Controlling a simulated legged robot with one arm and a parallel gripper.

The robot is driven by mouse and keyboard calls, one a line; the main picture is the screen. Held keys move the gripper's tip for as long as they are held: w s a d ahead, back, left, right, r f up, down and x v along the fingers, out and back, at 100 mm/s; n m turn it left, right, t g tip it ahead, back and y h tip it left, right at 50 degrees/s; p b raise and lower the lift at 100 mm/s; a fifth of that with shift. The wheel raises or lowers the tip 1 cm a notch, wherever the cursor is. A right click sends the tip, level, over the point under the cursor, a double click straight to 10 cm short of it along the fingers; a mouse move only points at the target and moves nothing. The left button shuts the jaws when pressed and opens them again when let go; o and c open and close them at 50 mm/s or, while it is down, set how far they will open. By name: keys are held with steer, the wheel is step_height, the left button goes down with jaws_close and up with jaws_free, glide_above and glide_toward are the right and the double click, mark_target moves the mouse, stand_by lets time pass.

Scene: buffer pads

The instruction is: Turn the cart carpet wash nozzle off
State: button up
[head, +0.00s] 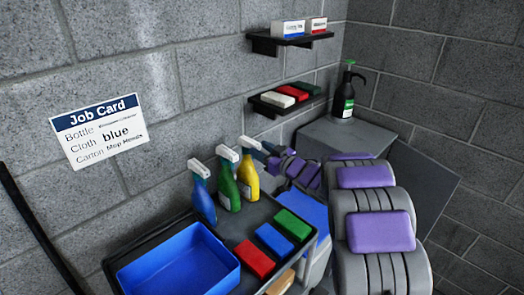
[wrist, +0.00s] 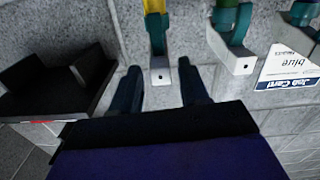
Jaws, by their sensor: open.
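Three spray bottles with white nozzle heads stand in a row on the cart (head: 222,262) in the head view: a blue bottle (head: 203,203), a green bottle (head: 229,188) and a yellow bottle (head: 249,181). Their labels are too small to read, so I cannot tell which is carpet wash. My gripper (head: 266,150) is beside the yellow bottle's head. In the upside-down wrist view my gripper (wrist: 162,80) is open, with the yellow bottle's white nozzle (wrist: 159,70) between the fingertips, with gaps visible on both sides. The green bottle's nozzle (wrist: 238,62) is to the right.
The cart also holds a blue tray (head: 180,268) and red, blue and green blocks (head: 272,240). A job card (head: 99,130) is on the block wall. Two dark shelves (head: 290,40) carry small boxes. A black pump bottle (head: 345,98) stands on a grey surface behind my arm.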

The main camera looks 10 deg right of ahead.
mark_target(260, 148)
steer(key=shift+p+v, duration=0.6)
steer(key=shift+v, duration=1.15)
steer(key=shift+p+v, duration=0.45)
steer(key=shift+v, duration=1.3)
steer(key=s+d+r+m+h, duration=0.2)
steer(key=d+m+h, duration=0.2)
steer(key=d+h, duration=0.4)
steer(key=s+d+m+g+h, duration=0.25)
steer(key=s+g+h, duration=0.3)
steer(key=s, duration=0.75)
steer(key=s+a+f+g+y, duration=0.1)
steer(key=s+a+g, duration=0.2)
steer(key=s, duration=0.9)
steer(key=s+a+f+g+y, duration=0.1)
steer(key=s+a+g, duration=0.3)
steer(key=s, duration=0.7)
steer(key=s+a+f+m+g+y, duration=0.1)
steer(key=s+a+g, duration=0.3)
steer(key=s, duration=0.8)
steer(key=shift+s+a+f, duration=0.35)
steer(key=shift+a+f, duration=0.1)
steer(key=shift+a, duration=0.1)
